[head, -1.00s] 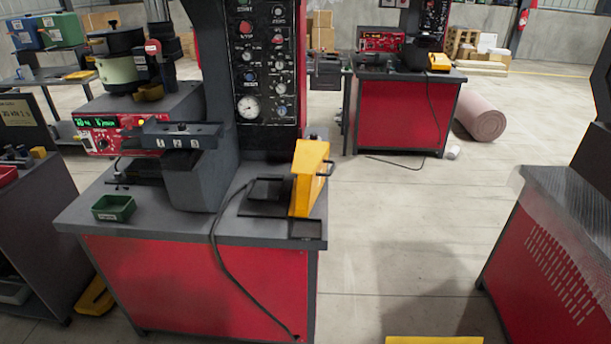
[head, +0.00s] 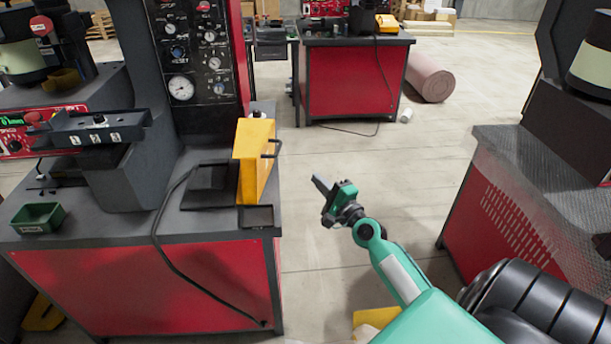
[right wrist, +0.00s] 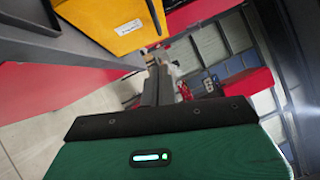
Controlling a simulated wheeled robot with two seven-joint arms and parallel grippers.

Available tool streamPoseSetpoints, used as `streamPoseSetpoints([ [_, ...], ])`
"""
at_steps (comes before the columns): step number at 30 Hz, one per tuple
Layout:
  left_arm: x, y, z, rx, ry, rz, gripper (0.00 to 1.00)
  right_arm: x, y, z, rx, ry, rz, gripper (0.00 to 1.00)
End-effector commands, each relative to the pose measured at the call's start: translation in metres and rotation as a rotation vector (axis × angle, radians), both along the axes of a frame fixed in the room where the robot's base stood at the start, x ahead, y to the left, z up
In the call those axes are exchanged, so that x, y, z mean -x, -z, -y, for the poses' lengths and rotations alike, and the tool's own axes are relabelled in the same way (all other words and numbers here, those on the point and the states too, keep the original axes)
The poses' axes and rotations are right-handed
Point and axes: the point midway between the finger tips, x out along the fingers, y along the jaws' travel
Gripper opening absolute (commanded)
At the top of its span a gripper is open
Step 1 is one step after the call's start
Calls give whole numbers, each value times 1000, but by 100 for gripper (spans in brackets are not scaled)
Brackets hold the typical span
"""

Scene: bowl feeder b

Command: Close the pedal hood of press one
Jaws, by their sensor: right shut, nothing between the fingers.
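The yellow pedal hood (head: 256,160) stands raised on edge on the right end of the near press's grey table (head: 130,224). A dark handle sticks out from its right side, and a dark flat pedal base (head: 208,183) lies to its left. My right gripper (head: 321,186) is in the air to the right of the hood, apart from it, shut and empty. In the right wrist view the hood (right wrist: 112,18) shows at the top left, and my gripper's closed fingers (right wrist: 157,82) point ahead beside it. My left gripper is not in view.
A black cable runs from the pedal down the red table front (head: 150,285). A green tray (head: 38,218) sits at the table's left. Another red machine (head: 510,200) stands at the right. A second press table (head: 350,80) and a pink roll (head: 430,77) are behind. Open floor lies between.

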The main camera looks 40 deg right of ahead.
Motion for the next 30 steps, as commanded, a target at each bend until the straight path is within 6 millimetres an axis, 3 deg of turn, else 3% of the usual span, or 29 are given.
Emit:
streamPoseSetpoints([
  [7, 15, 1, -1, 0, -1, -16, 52, -41, -8, 1, 1, 0, 1, 0],
  [16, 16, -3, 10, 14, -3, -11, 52, -87, -16, 0, 2, 0, -1, 0],
  [18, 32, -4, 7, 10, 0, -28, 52, -94, -21, -10, -1, 0, -1, 0],
  [30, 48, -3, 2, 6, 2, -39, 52, -110, -23, -26, 4, 0, -3, 0],
])
